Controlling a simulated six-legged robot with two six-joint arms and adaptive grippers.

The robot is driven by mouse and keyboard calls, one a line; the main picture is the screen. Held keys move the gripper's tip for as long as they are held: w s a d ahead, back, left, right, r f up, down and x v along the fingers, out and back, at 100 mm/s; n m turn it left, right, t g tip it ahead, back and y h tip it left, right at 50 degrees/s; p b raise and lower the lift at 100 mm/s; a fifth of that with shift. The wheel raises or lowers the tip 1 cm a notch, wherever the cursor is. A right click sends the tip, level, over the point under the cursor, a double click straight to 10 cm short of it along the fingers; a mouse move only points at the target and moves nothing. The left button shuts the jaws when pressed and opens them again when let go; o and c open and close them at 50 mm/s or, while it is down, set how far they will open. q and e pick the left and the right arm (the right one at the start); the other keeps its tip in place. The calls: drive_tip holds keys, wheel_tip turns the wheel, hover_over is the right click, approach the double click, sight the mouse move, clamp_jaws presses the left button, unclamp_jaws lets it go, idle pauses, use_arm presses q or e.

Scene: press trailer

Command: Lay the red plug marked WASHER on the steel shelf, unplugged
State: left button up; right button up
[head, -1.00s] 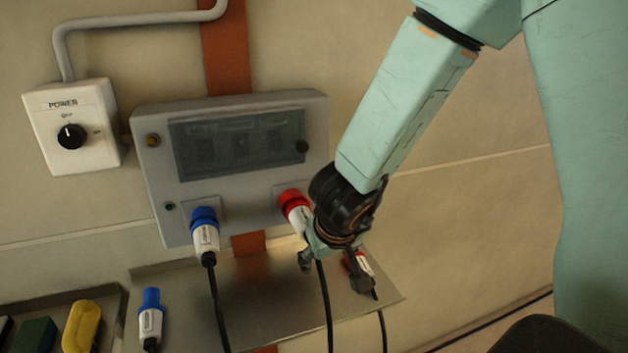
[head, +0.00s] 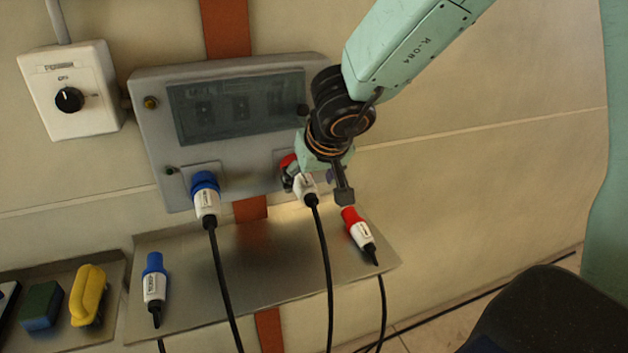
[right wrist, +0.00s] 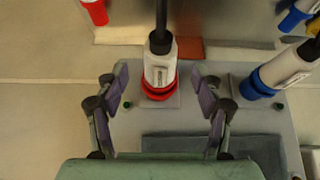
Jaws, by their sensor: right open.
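A red-collared plug with a white body (head: 306,188) sits in the right socket of the grey panel (head: 228,122), its black cable hanging down. It also shows in the right wrist view (right wrist: 160,75). My right gripper (head: 318,187) is open, with one finger on each side of this plug; in the right wrist view the fingers (right wrist: 159,82) stand apart from its body. A second red plug (head: 358,233) lies on the steel shelf (head: 275,255), at its right end. I cannot read the label on either red plug. My left gripper is not in view.
A blue plug (head: 206,197) sits in the left socket. Another blue plug (head: 154,281) lies at the shelf's left end. The shelf's middle is bare, crossed by hanging cables. A white power switch box (head: 70,90) is at upper left; a tray holds a yellow-handled thing (head: 88,296).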

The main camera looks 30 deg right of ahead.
sight(308, 185)
drive_tip(key=shift+b+x, duration=0.45)
drive_tip(key=shift+x, duration=2.25)
drive_tip(key=shift+w, duration=0.15)
drive_tip(key=shift+c, duration=0.4)
drive_tip(key=c, duration=1.3)
